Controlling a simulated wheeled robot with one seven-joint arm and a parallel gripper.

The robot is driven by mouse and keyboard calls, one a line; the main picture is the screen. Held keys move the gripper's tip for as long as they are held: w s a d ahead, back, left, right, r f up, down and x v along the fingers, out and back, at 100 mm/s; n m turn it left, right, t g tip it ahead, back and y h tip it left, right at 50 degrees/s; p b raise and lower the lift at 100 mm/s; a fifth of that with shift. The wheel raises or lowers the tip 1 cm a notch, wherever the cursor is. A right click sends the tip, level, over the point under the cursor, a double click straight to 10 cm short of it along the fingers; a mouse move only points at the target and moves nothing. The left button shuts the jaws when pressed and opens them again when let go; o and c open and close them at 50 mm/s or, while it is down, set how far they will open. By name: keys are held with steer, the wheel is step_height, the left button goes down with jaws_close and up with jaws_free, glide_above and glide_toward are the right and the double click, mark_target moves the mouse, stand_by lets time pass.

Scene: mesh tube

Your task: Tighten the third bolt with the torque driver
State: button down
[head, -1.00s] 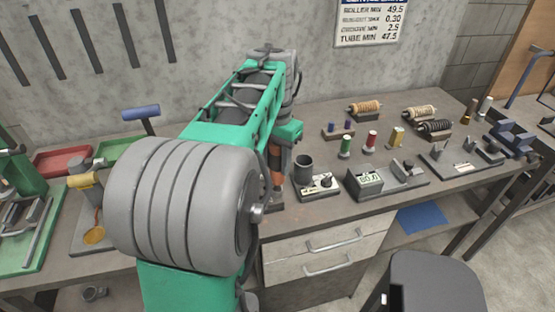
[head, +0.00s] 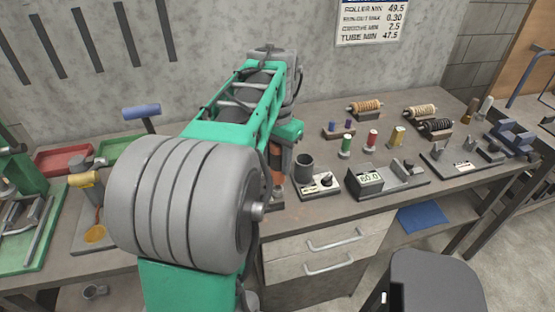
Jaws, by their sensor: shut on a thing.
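My arm reaches over the bench, and its green wrist bends down behind the forearm. My gripper (head: 276,158) shows only as a dark sliver beside the forearm, pointing down at the bench. It is shut on what seems to be the torque driver (head: 277,180), an upright dark and orange piece just below it. The fingertips are hidden, and so are the driver's tip and the bolts. I cannot tell whether the driver touches a bolt.
Right of the gripper stand a dark cup (head: 303,168), a box with a lit number display (head: 365,179) and a grey fixture (head: 402,174). Small coloured spools and rollers stand behind. A red tray (head: 62,160) and a blue-handled tool (head: 141,111) are at left.

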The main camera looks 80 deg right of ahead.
mark_target(277, 146)
steer(key=shift+f+b, duration=0.3)
steer(key=shift+f, duration=0.2)
stand_by(0.4)
steer(key=shift+f+p, duration=0.35)
steer(key=shift+p, duration=0.1)
stand_by(1.1)
steer(key=shift+r, duration=0.15)
steer(key=shift+r+p, duration=2.55)
steer(key=shift+r, duration=0.45)
